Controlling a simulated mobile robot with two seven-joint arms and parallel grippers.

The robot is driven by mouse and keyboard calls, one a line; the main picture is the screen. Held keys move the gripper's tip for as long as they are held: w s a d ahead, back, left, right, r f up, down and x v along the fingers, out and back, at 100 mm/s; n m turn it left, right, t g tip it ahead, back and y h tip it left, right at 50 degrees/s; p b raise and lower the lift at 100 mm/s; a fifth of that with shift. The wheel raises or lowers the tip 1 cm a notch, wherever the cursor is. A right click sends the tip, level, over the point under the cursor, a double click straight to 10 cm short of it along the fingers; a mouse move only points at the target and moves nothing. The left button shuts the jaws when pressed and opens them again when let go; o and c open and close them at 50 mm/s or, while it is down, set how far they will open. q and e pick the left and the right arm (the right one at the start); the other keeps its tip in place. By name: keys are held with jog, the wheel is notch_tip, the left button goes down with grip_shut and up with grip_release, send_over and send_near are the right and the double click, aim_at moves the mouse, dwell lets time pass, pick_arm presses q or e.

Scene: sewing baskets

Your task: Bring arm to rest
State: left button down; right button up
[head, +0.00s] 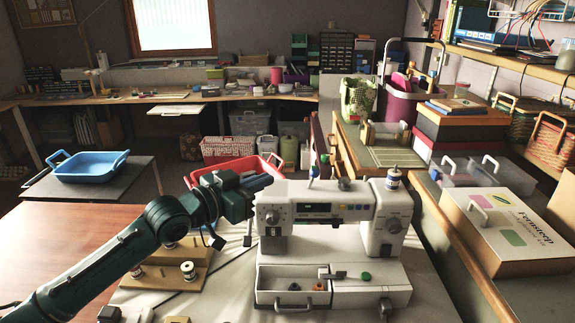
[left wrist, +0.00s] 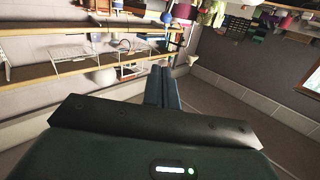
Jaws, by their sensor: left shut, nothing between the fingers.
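My left arm comes in from the lower left in the head view. Its gripper (head: 262,183) is up beside the left end of the white sewing machine (head: 325,207), partly in front of it. Whether they touch cannot be told. In the left wrist view the two fingers (left wrist: 163,88) lie together, shut and empty, with wall shelves and floor beyond them. My right gripper does not show in either view.
The sewing machine's open drawer (head: 292,301) holds small items. Thread spools stand on a wooden board (head: 165,272) at left. A red basket (head: 238,168) is behind the gripper. A blue basket (head: 90,166) sits on a side table. Bare wood (head: 60,235) lies at left.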

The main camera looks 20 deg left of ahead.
pick_arm(q)
jog(key=s+d+f+n+g+y, duration=0.1)
jog(key=s+d+f, duration=0.3)
jog(key=f, duration=0.6)
jog(key=s+d+f+n+g+y, duration=0.1)
jog(key=s+f, duration=0.5)
jog(key=f, duration=0.4)
jog(key=s+d+f+n+g+y, duration=0.1)
jog(key=s+d+f+g+y, duration=0.1)
jog(key=s+f, duration=1)
jog(key=s+y, duration=0.1)
jog(key=s, duration=0.2)
jog(key=shift+s+n, duration=0.3)
jog(key=shift+s, duration=0.05)
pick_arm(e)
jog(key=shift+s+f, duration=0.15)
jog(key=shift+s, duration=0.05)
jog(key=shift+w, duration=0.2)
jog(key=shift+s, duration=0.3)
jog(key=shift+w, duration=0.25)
